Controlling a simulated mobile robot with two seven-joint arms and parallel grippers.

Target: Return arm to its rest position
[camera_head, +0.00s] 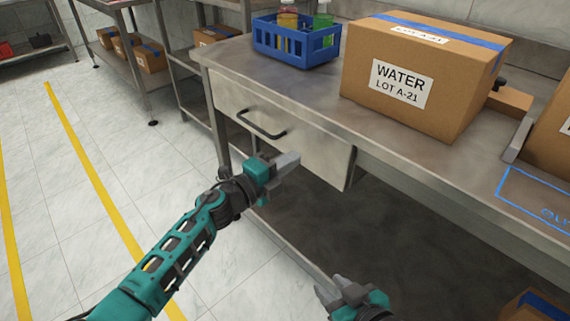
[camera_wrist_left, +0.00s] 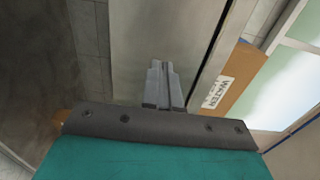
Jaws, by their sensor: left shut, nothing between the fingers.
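My left gripper (camera_head: 288,160) is in front of the drawer below the bench top, with its teal arm reaching in from the lower left. Its fingers are together and hold nothing; they also show shut in the left wrist view (camera_wrist_left: 163,75). My right gripper (camera_head: 330,292) is low at the bottom middle of the head view, with its two fingers apart and nothing seen between them. The rest of the right arm is out of frame.
A drawer (camera_head: 290,150) with a dark handle (camera_head: 262,130) is under the metal bench (camera_head: 225,62). On the bench stand a blue crate (camera_head: 290,50) and a cardboard box labelled WATER (camera_head: 460,100). Free floor (camera_head: 60,210) with yellow lines lies at the left.

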